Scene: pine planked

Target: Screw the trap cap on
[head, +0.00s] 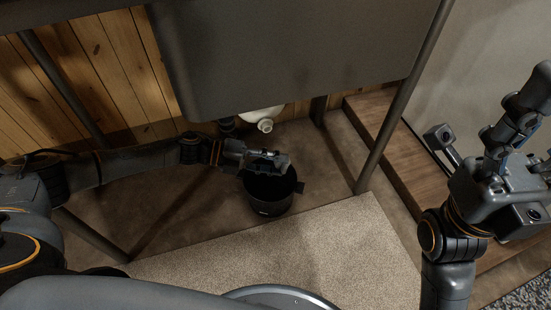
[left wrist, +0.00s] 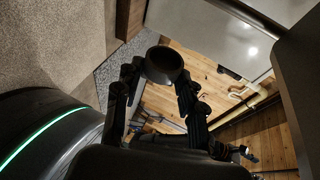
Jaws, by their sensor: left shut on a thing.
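My left gripper (head: 268,158) is shut on the trap cap, a dark round cup-like piece (left wrist: 163,65) that shows between its fingertips in the left wrist view. In the head view the gripper hides most of the cap. The white trap (head: 264,117) hangs under the grey sink, with its round opening (head: 265,126) facing down and toward me. The left gripper is just below and in front of that opening, apart from it. My right gripper (head: 487,113) is raised at the far right, fingers spread and empty.
A black bucket (head: 270,206) stands on the floor under the left gripper. The grey sink (head: 290,60) overhangs the area, with dark legs (head: 385,130) at the sides. A beige mat (head: 340,245) lies in front; a wooden step (head: 390,140) is at the right.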

